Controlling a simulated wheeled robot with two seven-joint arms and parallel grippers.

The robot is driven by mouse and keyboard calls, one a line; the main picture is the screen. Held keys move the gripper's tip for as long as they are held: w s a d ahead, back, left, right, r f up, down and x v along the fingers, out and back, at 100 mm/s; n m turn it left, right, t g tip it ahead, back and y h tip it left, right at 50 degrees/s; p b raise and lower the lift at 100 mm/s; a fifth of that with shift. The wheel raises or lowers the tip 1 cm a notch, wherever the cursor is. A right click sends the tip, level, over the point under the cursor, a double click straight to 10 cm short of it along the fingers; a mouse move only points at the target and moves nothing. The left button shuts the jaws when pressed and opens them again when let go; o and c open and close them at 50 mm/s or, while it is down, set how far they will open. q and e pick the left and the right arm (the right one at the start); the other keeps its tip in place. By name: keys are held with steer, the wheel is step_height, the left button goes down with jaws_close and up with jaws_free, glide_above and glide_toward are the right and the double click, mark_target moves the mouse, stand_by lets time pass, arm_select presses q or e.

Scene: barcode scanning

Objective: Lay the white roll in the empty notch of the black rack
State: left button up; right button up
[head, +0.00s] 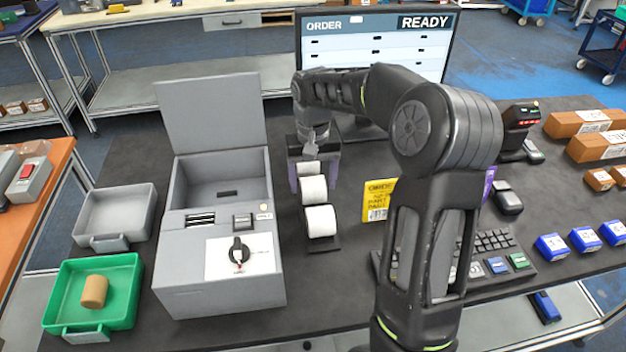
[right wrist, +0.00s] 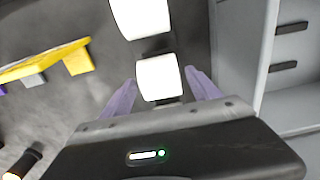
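The black rack (head: 325,245) lies right of the grey machine and carries white rolls in a row. The near roll (head: 320,221) and the middle roll (head: 314,189) show clearly. The far white roll (head: 308,168) is partly under my right gripper (head: 313,181). In the right wrist view this roll (right wrist: 160,78) is between the two purple fingers of my right gripper (right wrist: 160,77), which are spread with small gaps beside it. Another roll (right wrist: 143,18) shows beyond it. I cannot make out an empty notch; the rack's far end is hidden by the gripper. My left gripper is out of view.
The grey machine (head: 220,275) with its raised lid stands left of the rack. A green tray (head: 120,315) holds a tan roll (head: 94,291); a grey tray (head: 125,210) is behind it. A yellow package (head: 378,199) and a monitor (head: 425,50) are close to my right arm.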

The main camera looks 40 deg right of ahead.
mark_target(313, 181)
steer(key=shift+o, duration=0.4)
steer(key=shift+r, duration=0.1)
steer(key=shift+r+b, duration=0.35)
steer(key=shift+r, duration=3.5)
